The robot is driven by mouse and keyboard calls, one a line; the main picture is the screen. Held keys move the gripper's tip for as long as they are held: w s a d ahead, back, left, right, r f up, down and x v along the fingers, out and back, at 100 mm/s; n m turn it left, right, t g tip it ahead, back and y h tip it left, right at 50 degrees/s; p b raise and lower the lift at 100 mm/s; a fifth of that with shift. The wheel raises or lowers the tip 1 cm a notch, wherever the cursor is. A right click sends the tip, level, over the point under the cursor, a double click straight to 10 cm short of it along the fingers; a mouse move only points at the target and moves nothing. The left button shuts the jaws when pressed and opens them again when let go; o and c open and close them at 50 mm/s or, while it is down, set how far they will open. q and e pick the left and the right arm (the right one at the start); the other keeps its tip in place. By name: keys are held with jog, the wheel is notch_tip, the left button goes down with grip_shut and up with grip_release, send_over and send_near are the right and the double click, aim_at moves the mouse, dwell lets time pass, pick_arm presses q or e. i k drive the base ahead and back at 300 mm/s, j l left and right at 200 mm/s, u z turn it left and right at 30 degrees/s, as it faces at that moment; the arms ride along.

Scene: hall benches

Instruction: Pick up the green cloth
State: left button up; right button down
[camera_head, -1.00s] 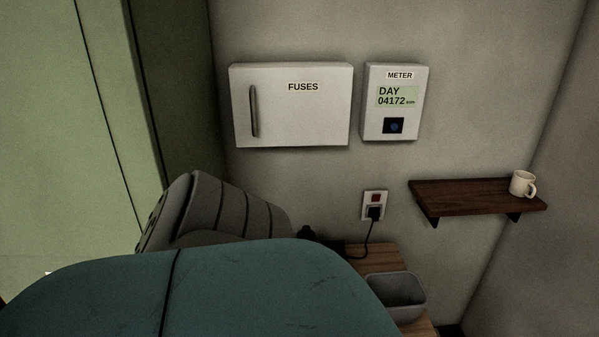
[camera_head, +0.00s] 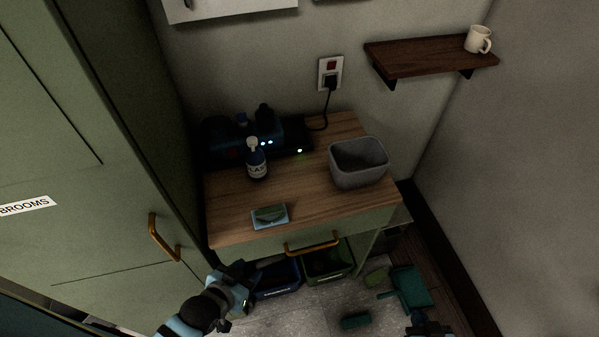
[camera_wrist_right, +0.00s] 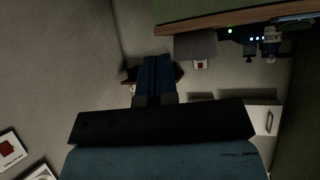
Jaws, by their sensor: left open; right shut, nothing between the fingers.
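A small flat dark green folded piece, which looks like the green cloth (camera_head: 270,213), lies on a light blue pad or edge near the front of the wooden bench top (camera_head: 315,197). My left gripper (camera_head: 246,276) is open and empty, in front of and below the bench's front edge. My right gripper (camera_head: 430,326) is at the bottom edge of the head view, near the dustpan; the right wrist view shows its fingers (camera_wrist_right: 157,72) shut and empty.
The bench holds a spray bottle (camera_head: 256,160), a grey bin (camera_head: 358,172) and a dark device with lights (camera_head: 298,136). An orange-handled drawer (camera_head: 312,246) is shut above a blue crate (camera_head: 277,279) and a green crate (camera_head: 330,264). The brooms cupboard (camera_head: 90,180) is at left.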

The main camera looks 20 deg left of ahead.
aim_at(276, 215)
jog(key=u, duration=0.75)
